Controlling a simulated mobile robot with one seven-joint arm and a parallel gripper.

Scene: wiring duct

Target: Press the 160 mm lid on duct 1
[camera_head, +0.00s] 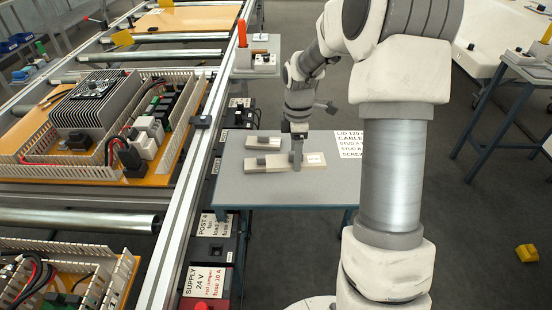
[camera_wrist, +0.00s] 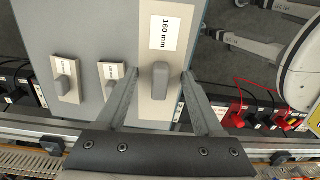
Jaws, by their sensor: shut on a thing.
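The 160 mm lid is a long beige strip with a grey block and a white "160 mm" label in the wrist view (camera_wrist: 153,108). In the head view, a pale strip (camera_head: 255,168) lies at my gripper on the grey side table. My gripper (camera_wrist: 160,75) has one finger on each side of the lid and is shut on it; it also shows in the head view (camera_head: 297,160). Beige slotted ducts line the panel (camera_head: 60,172) at left. I cannot tell which is duct 1.
Two smaller lids with grey blocks (camera_wrist: 67,92) (camera_wrist: 110,90) lie beside it on the table (camera_head: 290,190). A metal rail (camera_head: 185,190) and labelled boxes (camera_head: 210,252) stand between table and panel. A heatsink (camera_head: 90,98) rises from the panel.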

